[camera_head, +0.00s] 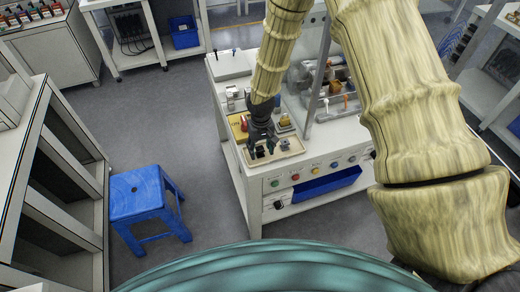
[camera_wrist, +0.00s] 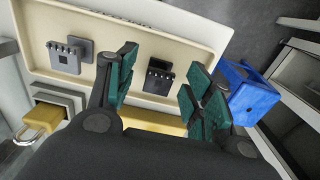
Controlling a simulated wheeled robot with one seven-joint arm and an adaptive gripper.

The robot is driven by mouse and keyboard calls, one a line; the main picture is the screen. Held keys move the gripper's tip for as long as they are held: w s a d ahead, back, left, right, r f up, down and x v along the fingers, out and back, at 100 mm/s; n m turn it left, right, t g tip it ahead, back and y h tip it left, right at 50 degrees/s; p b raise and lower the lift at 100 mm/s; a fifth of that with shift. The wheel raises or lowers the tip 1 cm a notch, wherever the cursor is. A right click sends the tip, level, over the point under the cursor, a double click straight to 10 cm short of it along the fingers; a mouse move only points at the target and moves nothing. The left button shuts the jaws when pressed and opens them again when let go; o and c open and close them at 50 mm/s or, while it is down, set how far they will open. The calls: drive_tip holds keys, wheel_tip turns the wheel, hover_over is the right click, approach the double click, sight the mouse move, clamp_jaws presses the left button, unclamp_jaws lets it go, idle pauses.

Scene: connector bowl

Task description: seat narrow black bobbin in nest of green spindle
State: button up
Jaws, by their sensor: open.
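I cannot make out a bobbin or a green spindle by shape. In the wrist view, a small black pronged piece (camera_wrist: 158,77) lies in a cream tray (camera_wrist: 120,33), between and beyond my open gripper fingers (camera_wrist: 161,70). A dark grey pronged piece (camera_wrist: 66,58) lies in the tray to the left of the fingers. My gripper has green finger pads and holds nothing. In the head view my gripper (camera_head: 261,150) is over the tray (camera_head: 292,149) at the bench's front left. Whether it touches the black piece is unclear.
A brass padlock (camera_wrist: 42,118) and a yellow block (camera_wrist: 152,121) are beside the tray. The white bench (camera_head: 240,180) has coloured buttons on its front and a clear panel (camera_head: 312,70) behind. A blue stool (camera_head: 140,190) stands on open floor to the left.

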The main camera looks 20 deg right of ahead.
drive_tip(key=shift+f, duration=0.7)
drive_tip(key=shift+c, duration=0.4)
drive_tip(key=c, duration=0.9)
drive_tip(key=shift+r, duration=0.15)
